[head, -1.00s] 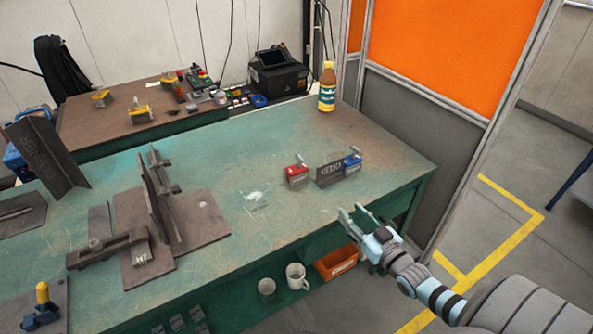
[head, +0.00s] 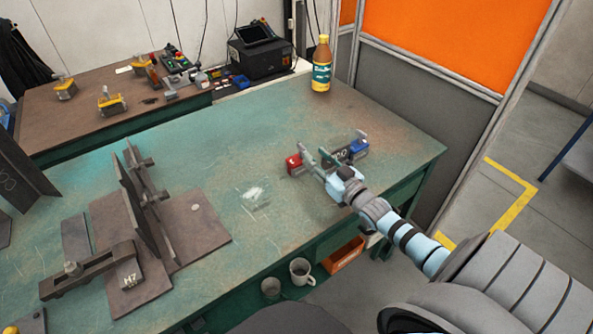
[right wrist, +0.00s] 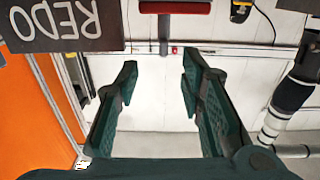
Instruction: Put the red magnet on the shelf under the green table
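The red magnet (head: 293,164) stands on the green table (head: 250,160), left of a dark plate (head: 341,154) and a blue magnet (head: 358,148). My right gripper (head: 316,155) is over the table beside the red magnet, partly covering the plate. In the right wrist view its fingers (right wrist: 158,85) are apart with nothing between them. There the red magnet (right wrist: 175,7) shows at the top edge with its handle hanging down in the picture, beyond the fingertips. The shelf under the table is largely hidden; mugs and an orange bin stand there. My left gripper is out of view.
The plate reads REDO in the wrist view (right wrist: 65,22). A bottle (head: 321,65) stands at the table's back. A dark fixture (head: 130,220) fills the left side. Two mugs (head: 301,271) and the orange bin (head: 345,255) sit below the front edge.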

